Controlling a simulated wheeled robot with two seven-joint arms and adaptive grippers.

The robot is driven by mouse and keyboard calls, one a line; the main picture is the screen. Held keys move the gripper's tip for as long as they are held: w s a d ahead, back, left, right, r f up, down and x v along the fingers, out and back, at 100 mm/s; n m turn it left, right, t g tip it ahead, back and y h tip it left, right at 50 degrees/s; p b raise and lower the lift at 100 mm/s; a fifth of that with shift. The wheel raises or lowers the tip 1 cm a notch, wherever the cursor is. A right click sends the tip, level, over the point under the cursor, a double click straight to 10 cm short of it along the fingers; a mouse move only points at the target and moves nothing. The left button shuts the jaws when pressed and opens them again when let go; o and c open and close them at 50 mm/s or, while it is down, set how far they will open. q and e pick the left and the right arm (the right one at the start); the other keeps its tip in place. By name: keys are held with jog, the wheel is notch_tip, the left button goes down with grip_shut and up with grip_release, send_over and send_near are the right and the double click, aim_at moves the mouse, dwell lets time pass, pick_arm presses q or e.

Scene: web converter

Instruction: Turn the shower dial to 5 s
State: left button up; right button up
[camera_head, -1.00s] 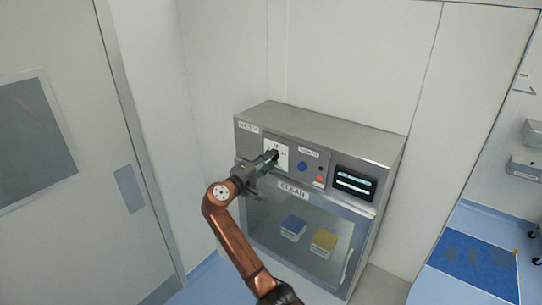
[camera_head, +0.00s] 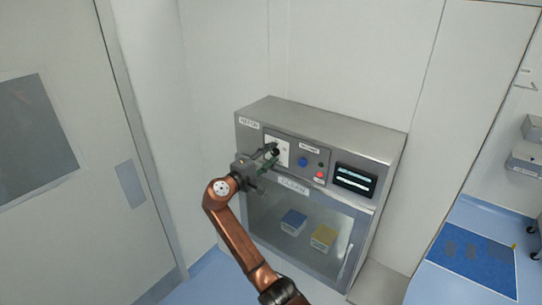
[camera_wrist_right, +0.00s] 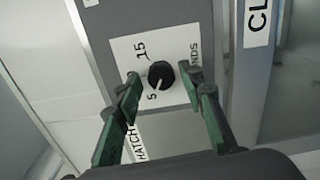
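The shower dial (camera_wrist_right: 161,75) is a round black knob on a white plate (camera_wrist_right: 178,51) marked 5 and 15. A pale pointer line on the knob lies toward the 5. In the head view the dial (camera_head: 276,151) is small and partly crowded by the fingers. My right gripper (camera_head: 269,156) is in front of the panel at the dial. In the wrist view its two green-padded fingers (camera_wrist_right: 163,82) are spread on either side of the knob, with visible gaps, so it is open. My left gripper is not in view.
The dial is on a grey metal hatch (camera_head: 330,128) with a blue button (camera_head: 302,162), red button (camera_head: 320,175) and dark display (camera_head: 355,181). A wall stands close left.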

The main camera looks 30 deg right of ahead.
jog(key=shift+o, duration=0.4)
jog(key=shift+s+f, duration=0.1)
jog(key=shift+a, duration=0.2)
jog(key=v, duration=1.1)
jog(key=shift+s+a, duration=0.15)
jog(key=shift+a, duration=0.1)
